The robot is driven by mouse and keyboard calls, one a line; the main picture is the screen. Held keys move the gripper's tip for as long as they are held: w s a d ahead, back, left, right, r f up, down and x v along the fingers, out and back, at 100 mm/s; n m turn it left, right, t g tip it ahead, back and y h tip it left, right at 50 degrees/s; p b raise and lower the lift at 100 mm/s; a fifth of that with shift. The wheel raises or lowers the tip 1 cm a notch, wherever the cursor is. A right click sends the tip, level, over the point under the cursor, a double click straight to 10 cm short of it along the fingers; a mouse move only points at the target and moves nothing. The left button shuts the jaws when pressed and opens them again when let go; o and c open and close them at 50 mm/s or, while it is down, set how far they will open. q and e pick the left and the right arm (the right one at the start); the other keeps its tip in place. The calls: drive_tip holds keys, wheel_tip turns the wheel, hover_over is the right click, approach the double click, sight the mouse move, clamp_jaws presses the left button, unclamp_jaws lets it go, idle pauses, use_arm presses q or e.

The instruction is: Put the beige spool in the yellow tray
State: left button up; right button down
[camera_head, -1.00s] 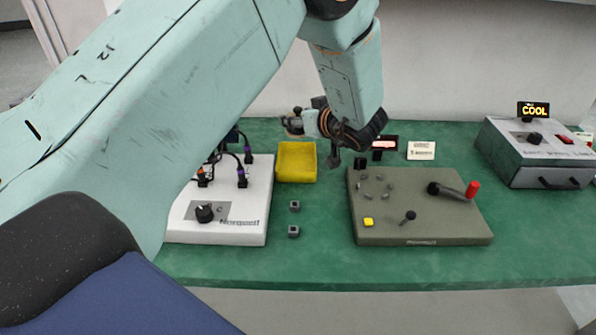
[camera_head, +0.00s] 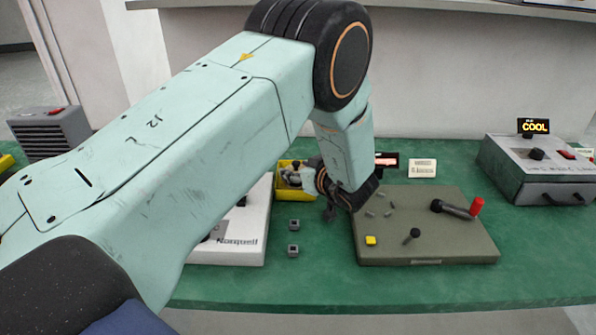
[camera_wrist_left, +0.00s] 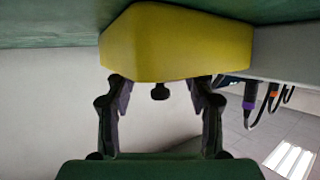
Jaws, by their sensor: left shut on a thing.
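The yellow tray (camera_head: 292,196) stands on the green bench between the white panel and the olive board. It fills the upper middle of the left wrist view (camera_wrist_left: 175,45). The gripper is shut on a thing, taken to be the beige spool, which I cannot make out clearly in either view. My right gripper is not in view.
The white panel (camera_head: 232,250) is left of the tray, partly behind my left arm. The olive board (camera_head: 440,240) with a red-tipped lever is to the right. Two small grey blocks (camera_head: 293,224) lie in front of the tray. A grey box (camera_head: 540,170) stands far right.

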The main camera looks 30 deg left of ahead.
use_arm(q)
drive_tip(key=shift+f, duration=0.1)
drive_tip(key=o, duration=0.9)
drive_tip(key=shift+c, duration=0.2)
